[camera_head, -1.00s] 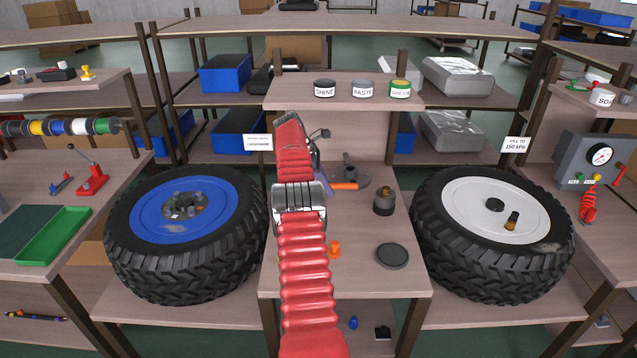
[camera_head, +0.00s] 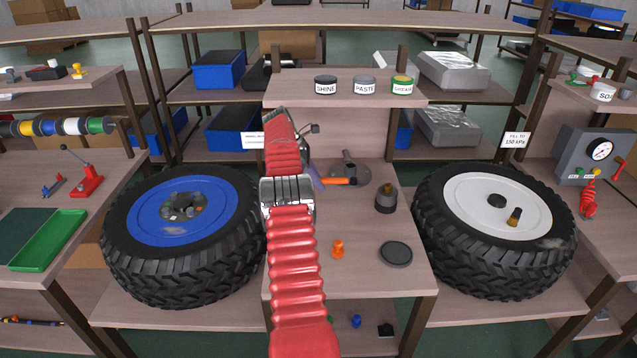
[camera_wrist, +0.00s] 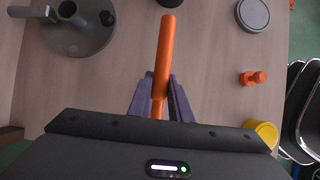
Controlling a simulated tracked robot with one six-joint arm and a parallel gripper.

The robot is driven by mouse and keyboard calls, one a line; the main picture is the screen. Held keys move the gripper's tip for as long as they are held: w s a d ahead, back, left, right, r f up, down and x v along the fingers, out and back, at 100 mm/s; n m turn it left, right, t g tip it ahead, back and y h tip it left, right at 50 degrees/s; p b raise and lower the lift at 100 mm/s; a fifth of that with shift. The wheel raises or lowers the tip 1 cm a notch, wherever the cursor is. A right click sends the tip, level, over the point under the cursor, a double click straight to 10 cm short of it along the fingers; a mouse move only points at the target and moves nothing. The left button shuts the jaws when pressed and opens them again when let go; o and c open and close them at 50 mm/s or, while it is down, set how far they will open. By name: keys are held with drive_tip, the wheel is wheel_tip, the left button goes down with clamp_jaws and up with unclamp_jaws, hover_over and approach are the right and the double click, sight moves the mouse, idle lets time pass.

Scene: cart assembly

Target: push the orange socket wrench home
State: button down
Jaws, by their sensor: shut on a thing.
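The orange socket wrench (camera_wrist: 165,48) shows in the wrist view as a straight orange bar between the two purple fingers of my gripper (camera_wrist: 160,88). My gripper is shut on it. Its near end is hidden behind the gripper body. In the head view the orange wrench (camera_head: 340,181) points right from my gripper (camera_head: 317,179), low over the middle bench, in front of a grey round stand (camera_head: 362,175). The same stand (camera_wrist: 85,38), with an upright post, is at the upper left in the wrist view, apart from the wrench. I cannot tell what the wrench touches.
A small orange part (camera_head: 338,249), a dark round lid (camera_head: 396,254) and a dark pot (camera_head: 386,201) are on the middle bench. A blue-hubbed wheel (camera_head: 150,235) lies left and a white-hubbed wheel (camera_head: 470,250) right. The bench front is mostly clear.

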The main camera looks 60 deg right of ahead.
drive_tip(key=shift+s+r, duration=0.1)
drive_tip(key=shift+s, duration=0.05)
drive_tip(key=shift+s, duration=0.15)
wheel_tip(320, 180, down, 2)
drive_tip(key=shift+f, duration=1.25)
drive_tip(key=shift+d+f, duration=0.1)
drive_tip(key=shift+f, duration=1.4)
idle(0.4)
drive_tip(key=c, duration=1.5)
unclamp_jaws()
drive_tip(key=shift+c, duration=0.2)
